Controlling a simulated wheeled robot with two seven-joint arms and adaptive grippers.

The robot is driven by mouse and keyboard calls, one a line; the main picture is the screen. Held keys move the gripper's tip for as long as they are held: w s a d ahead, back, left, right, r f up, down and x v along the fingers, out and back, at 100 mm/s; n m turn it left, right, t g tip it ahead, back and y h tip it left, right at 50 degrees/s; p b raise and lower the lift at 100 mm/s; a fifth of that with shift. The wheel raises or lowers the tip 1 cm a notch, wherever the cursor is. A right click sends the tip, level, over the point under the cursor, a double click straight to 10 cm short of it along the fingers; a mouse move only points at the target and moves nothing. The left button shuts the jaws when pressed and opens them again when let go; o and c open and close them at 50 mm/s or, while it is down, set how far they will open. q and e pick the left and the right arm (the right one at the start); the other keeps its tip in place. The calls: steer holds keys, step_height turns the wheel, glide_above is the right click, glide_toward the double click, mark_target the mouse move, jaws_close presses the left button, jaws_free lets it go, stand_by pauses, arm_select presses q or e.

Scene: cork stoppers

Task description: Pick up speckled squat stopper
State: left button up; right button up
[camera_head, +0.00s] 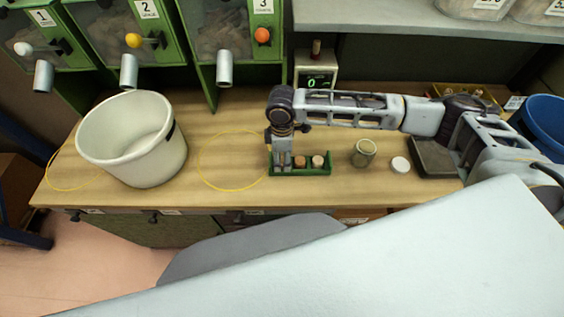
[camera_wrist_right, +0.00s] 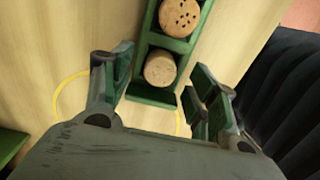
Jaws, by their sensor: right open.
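My right gripper (camera_head: 282,168) points down over the left end of a small green tray (camera_head: 318,173). Its fingers are apart with nothing between them in the right wrist view (camera_wrist_right: 162,88). There, a speckled stopper (camera_wrist_right: 178,17) with dark spots sits in a tray compartment at the top edge, beyond the fingertips. A plain tan stopper (camera_wrist_right: 160,68) sits in the end compartment, nearer the space between the fingers. The head view shows two stoppers (camera_head: 300,162) (camera_head: 318,161) right of the gripper; their speckling is too small to tell. My left gripper is not in view.
A white bucket (camera_head: 130,140) stands left, with a yellow ring (camera_head: 230,160) flat between it and the tray. A jar (camera_head: 364,152), white lid (camera_head: 400,164) and dark tray (camera_head: 434,156) are right. A small scale (camera_head: 316,75) and green dispensers (camera_head: 140,40) stand behind.

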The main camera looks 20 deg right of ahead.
steer(key=shift+f, duration=0.55)
steer(key=c, duration=0.8)
